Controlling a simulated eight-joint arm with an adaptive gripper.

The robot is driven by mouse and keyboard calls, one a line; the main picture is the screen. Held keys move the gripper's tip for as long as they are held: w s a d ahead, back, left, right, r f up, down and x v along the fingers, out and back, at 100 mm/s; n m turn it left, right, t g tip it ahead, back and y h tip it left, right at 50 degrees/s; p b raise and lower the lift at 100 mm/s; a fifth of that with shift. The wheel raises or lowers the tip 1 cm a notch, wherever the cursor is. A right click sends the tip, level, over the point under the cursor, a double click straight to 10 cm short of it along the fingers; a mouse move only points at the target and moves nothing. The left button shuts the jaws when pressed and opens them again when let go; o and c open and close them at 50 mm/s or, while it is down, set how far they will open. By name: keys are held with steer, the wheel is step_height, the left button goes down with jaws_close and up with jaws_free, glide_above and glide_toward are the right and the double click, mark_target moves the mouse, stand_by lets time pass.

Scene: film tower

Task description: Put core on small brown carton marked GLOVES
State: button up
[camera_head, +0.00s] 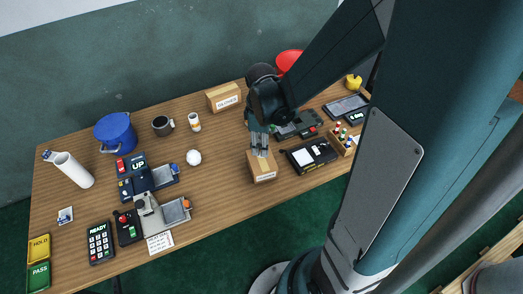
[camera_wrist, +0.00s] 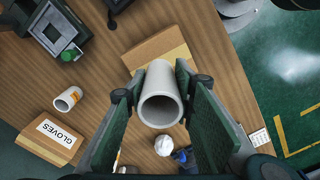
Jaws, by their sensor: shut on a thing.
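My gripper (camera_head: 260,150) is shut on the core, a pale grey hollow tube that shows end-on between the fingers in the wrist view (camera_wrist: 160,108). In the head view the fingers mostly hide the core. They are over or just behind a brown carton (camera_head: 263,172) near the table's front edge; I cannot tell whether the core touches this carton. The small brown carton marked GLOVES (camera_head: 224,98) stands at the back of the table, left of my arm. It also shows at lower left in the wrist view (camera_wrist: 45,148), its visible top bare.
A white ball (camera_head: 194,157), orange-labelled bottle (camera_head: 194,122) and dark mug (camera_head: 162,125) are left of my gripper. Devices (camera_head: 310,154) crowd the right. Bare wood lies between the two cartons.

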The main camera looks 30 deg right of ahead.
steer(key=shift+f+b, duration=0.3)
steer(key=shift+f, duration=1.4)
steer(key=shift+f, duration=0.2)
steer(key=o, duration=0.9)
steer(key=shift+r, duration=0.15)
steer(key=shift+r+p, duration=1.05)
steer(key=shift+r, duration=5)
steer(key=shift+r, duration=0.15)
steer(key=shift+s+a+r+m+t, duration=0.85)
steer(key=shift+s+r+m+t, duration=0.6)
steer(key=shift+r, duration=1)
steer(key=shift+s+a+r+m+t, duration=0.9)
steer(key=shift+s+r+m, duration=0.7)
steer(key=shift+r+m, duration=0.7)
steer(key=shift+s+a+r+m+t, duration=0.75)
steer(key=shift+s+r+m+t, duration=0.65)
steer(key=shift+r, duration=1.2)
